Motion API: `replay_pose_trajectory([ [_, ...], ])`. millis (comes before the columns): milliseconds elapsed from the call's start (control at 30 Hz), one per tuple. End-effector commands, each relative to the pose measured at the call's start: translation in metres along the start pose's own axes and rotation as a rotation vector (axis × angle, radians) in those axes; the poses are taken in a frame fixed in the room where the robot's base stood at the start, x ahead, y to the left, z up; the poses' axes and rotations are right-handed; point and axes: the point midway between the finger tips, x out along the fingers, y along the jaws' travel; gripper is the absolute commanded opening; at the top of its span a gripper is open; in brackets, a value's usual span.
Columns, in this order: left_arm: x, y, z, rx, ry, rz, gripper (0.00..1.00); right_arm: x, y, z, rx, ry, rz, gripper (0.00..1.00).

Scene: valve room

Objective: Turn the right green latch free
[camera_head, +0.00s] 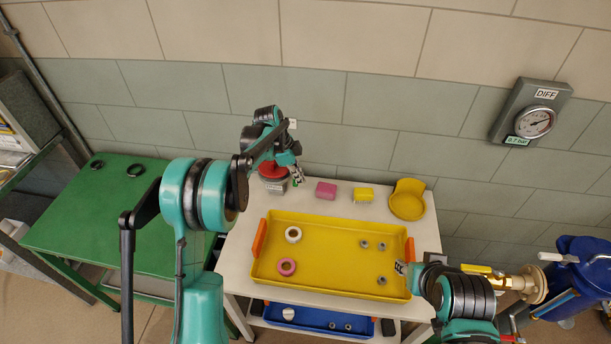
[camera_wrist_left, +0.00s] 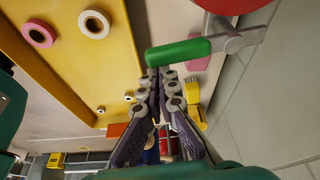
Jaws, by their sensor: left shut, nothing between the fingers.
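A green latch (camera_wrist_left: 178,52) with a grey bracket (camera_wrist_left: 240,38) shows in the left wrist view, beside a red disc (camera_wrist_left: 222,5). My left gripper (camera_wrist_left: 157,74) is shut and empty, with its fingertips at the latch's left end; I cannot tell if they touch it. In the head view my left gripper (camera_head: 297,176) is beside the red-topped grey device (camera_head: 275,185) at the table's back left, and the green latch cannot be made out there. My right gripper (camera_head: 402,268) is at the yellow tray's right end; its jaws are too small to read.
The yellow tray (camera_head: 330,222) holds a white ring (camera_head: 293,234), a pink ring (camera_head: 286,267) and several nuts. A pink block (camera_head: 326,190), yellow block (camera_head: 363,194) and yellow scoop-like dish (camera_head: 407,200) stand behind it. A blue tank (camera_head: 585,270) with a valve is at right.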

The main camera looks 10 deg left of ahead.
Motion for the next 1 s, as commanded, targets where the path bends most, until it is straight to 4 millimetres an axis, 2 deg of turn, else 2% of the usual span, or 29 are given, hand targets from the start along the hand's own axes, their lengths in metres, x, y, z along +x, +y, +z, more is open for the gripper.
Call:
replay_pose_trajectory([
  [433,-0.004,0.002,0.012,0.027,-0.001,0.009,0.0,-0.003,0.0,-0.002,0.0,0.0,0.0,0.35],
  [1000,-0.004,0.002,0.013,0.025,-0.004,0.008,0.0,-0.003,0.0,-0.002,0.0,0.0,0.0,0.35],
])
